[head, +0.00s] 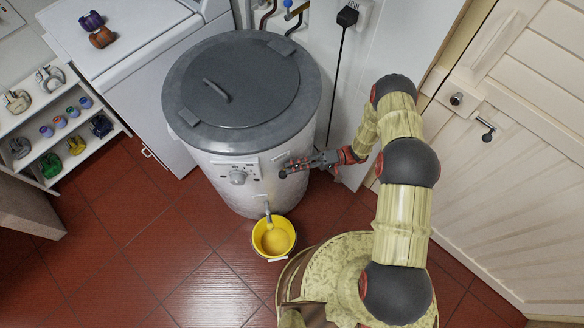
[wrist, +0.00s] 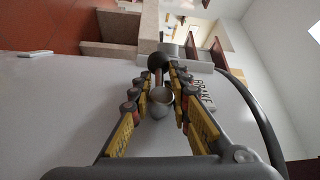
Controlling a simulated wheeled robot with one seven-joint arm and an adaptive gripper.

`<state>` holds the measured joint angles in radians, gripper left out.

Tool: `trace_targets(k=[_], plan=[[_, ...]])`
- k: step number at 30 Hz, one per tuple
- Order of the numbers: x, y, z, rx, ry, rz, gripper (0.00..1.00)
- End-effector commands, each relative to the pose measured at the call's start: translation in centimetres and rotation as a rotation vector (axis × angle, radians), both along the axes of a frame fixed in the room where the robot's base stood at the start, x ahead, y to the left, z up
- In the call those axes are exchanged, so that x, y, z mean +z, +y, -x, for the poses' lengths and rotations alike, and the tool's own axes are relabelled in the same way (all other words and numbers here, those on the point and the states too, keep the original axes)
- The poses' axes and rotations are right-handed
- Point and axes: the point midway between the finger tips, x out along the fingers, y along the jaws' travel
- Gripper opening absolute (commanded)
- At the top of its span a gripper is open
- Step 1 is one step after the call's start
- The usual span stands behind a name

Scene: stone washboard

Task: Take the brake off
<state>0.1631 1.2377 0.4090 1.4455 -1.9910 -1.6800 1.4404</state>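The white drum machine (head: 228,172) has a grey lid (head: 232,80) and a control dial (head: 237,177) on its front. My gripper (head: 290,168) is at the front panel, right of the dial. In the wrist view a brake lever with a dark ball end (wrist: 158,62), a reddish rod and a pale round base (wrist: 160,104) stands out from the white panel. The "BRAKE" lettering (wrist: 204,95) is beside it. My gripper (wrist: 161,75) has one finger on each side of the lever. A gap shows between the fingers, and I cannot tell whether either touches the rod.
A yellow bucket (head: 273,238) stands on the red tiled floor under the machine's spout (head: 268,213). A white appliance (head: 130,60) and a shelf of small items (head: 60,125) are at left. A pale wooden door (head: 520,150) is at right.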

Motion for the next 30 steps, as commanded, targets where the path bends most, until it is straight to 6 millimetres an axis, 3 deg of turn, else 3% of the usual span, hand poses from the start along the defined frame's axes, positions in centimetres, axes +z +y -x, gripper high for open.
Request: trace_targets(k=[4, 17, 30], plan=[[0.0, 0.1, 0.0, 0.002, 0.000, 0.000, 0.26], [-0.1, -0.9, -0.2, 0.000, 0.000, 0.000, 0.26], [-0.9, -8.8, -2.4, -0.001, -0.001, 0.000, 0.26]])
